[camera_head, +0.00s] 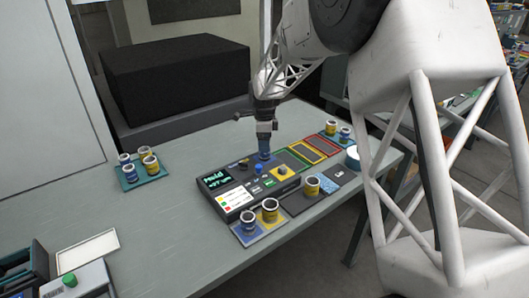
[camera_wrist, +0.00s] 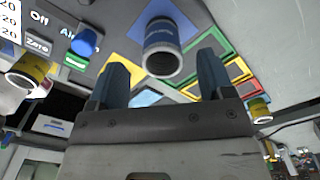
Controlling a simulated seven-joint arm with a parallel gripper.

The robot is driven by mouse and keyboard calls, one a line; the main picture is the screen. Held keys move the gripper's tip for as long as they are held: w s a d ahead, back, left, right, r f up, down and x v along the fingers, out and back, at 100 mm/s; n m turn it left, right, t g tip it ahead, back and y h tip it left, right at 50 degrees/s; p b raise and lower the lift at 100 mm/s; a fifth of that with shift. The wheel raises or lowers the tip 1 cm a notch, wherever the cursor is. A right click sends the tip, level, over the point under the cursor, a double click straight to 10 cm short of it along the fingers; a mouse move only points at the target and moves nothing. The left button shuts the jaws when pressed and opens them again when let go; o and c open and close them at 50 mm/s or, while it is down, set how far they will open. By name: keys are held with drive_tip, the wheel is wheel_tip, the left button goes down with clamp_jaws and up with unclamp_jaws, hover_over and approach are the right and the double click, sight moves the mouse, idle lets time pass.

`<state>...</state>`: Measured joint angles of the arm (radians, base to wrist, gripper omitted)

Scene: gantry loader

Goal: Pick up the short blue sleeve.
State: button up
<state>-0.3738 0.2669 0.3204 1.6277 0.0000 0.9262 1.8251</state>
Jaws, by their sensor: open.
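My gripper (camera_head: 265,143) points down over the blue square of the panel. In the wrist view its two dark blue fingers (camera_wrist: 164,62) are apart, with nothing clamped between them. A blue-banded sleeve (camera_wrist: 163,34) with a pale metal rim stands on the blue square, just beyond the fingertips and roughly centred between them. In the head view the fingers largely hide it. Other blue-banded sleeves stand at the front of the panel (camera_head: 249,220), on the left teal tray (camera_head: 129,172) and at the far right (camera_head: 345,133). I cannot compare their heights surely.
Yellow-banded sleeves stand at the panel's front (camera_head: 270,210), right side (camera_head: 312,186) and left tray (camera_head: 150,163). A display unit (camera_head: 217,182) with buttons and a blue knob (camera_wrist: 86,41) is close to my gripper. A black box (camera_head: 175,80) stands behind. The table's left middle is clear.

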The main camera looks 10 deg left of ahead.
drive_tip(key=shift+w+d+f, duration=0.1)
drive_tip(key=shift+f, duration=2.45)
drive_tip(key=shift+c, duration=0.4)
drive_tip(key=c, duration=1.2)
drive_tip(key=shift+o, duration=0.2)
drive_tip(key=shift+r, duration=0.2)
drive_tip(key=shift+r, duration=0.55)
wheel_tip(320, 180, up, 2)
drive_tip(key=shift+r, duration=0.1)
drive_tip(key=s+d, duration=0.2)
drive_tip(key=s, duration=0.3)
drive_tip(key=s+d+r, duration=0.1)
drive_tip(key=s, duration=0.4)
drive_tip(key=s+d, duration=0.2)
drive_tip(key=s, duration=0.3)
drive_tip(key=shift+d+r, duration=0.2)
drive_tip(key=shift+d, duration=0.15)
